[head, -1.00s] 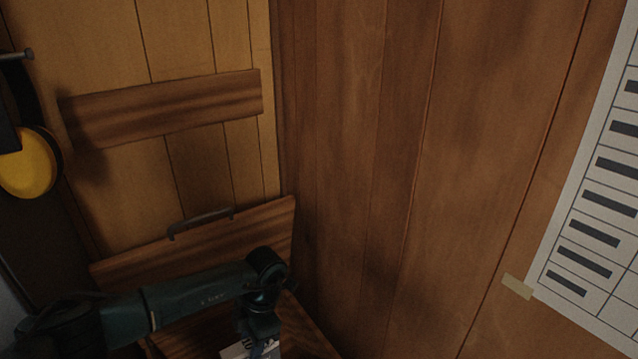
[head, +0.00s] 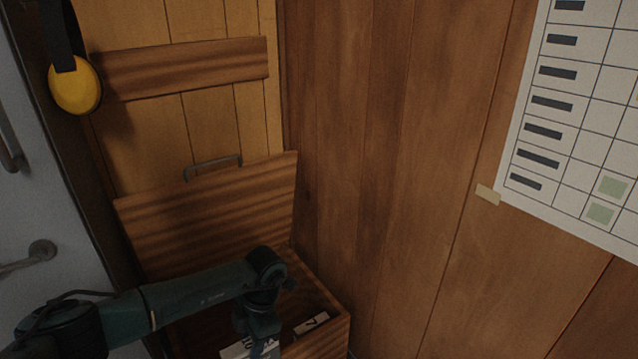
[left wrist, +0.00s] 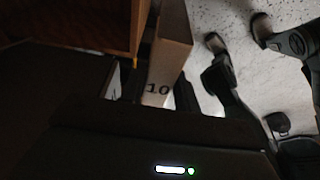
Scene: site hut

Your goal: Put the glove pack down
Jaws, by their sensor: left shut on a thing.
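My left gripper (head: 260,343) hangs at the bottom of the head view, at the open wooden chest (head: 335,335). It is shut on the glove pack, a pale, flat-sided pack with dark print (head: 238,351). In the left wrist view the pack (left wrist: 168,55) stands between the two fingers and shows a dark "10". The chest's wooden wall (left wrist: 118,22) is to the left of the pack there. I cannot tell whether the pack touches the chest. My right gripper is not in view.
The chest's lid (head: 215,215) stands raised with a dark handle (head: 213,164). A white card with a dark mark (head: 312,323) lies inside the chest. Yellow ear defenders (head: 75,88) hang at upper left. A wall chart (head: 575,130) is at right. Speckled floor (left wrist: 215,75) shows beside the pack.

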